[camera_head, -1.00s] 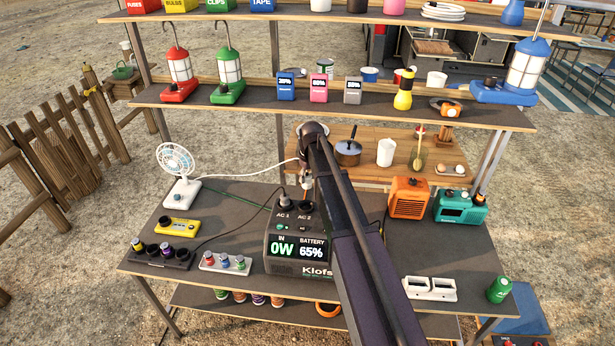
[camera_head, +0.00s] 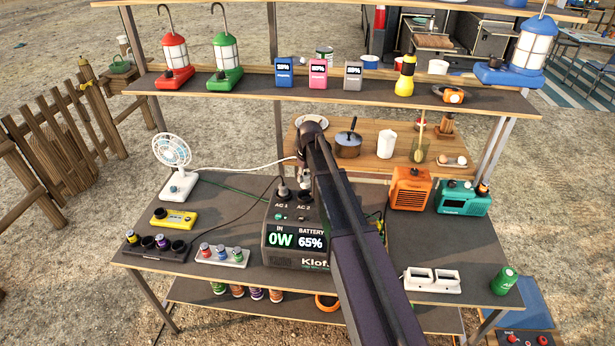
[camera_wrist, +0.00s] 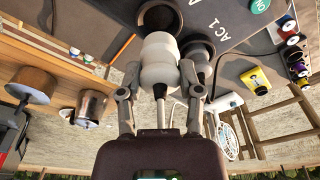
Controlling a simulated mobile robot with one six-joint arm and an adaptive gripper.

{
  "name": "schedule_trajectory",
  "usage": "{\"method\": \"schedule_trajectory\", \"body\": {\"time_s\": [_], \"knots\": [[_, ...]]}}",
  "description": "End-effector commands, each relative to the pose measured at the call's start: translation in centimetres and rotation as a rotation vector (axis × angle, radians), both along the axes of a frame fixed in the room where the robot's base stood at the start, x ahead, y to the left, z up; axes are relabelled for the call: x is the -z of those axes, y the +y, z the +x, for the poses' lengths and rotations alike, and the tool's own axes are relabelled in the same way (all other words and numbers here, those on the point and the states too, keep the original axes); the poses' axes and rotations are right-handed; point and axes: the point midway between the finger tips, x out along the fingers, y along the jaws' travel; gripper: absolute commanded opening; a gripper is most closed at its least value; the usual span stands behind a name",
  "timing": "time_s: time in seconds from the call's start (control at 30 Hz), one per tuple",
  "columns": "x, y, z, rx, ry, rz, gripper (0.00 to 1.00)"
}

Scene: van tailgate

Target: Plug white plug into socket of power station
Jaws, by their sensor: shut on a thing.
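The white plug (camera_wrist: 158,66) is held between the two fingers of my gripper (camera_wrist: 160,88) in the wrist view. My gripper is shut on its body, and its white cable runs back between the fingers. The plug's front overlaps the rim of a dark round socket (camera_wrist: 176,12); I cannot tell whether they touch. In the head view, my gripper (camera_head: 305,180) is just above the AC 2 outlet on top of the power station (camera_head: 283,261), largely hidden by my arm. The station's display reads 0W in and battery 65%. A grey plug (camera_head: 283,190) stands in AC 1.
A white fan (camera_head: 173,165) stands at left, with a white cable reaching toward my gripper. A yellow device (camera_head: 174,219) and a strip of bottles (camera_head: 222,254) lie left of the station. An orange radio (camera_head: 410,188) and a white double holder (camera_head: 432,280) are at right. A shelf (camera_head: 330,93) spans behind.

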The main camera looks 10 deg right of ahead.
Motion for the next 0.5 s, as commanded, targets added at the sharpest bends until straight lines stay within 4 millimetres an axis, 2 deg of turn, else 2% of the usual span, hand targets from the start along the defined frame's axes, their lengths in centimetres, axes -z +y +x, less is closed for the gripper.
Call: {"method": "schedule_trajectory", "body": {"time_s": [0.03,0.5], "knots": [[0.7,0.0,0.0,0.0,0.0,0.0,0.0],[3.6,0.1,0.0,-0.002,0.001,-0.001,0.0]]}}
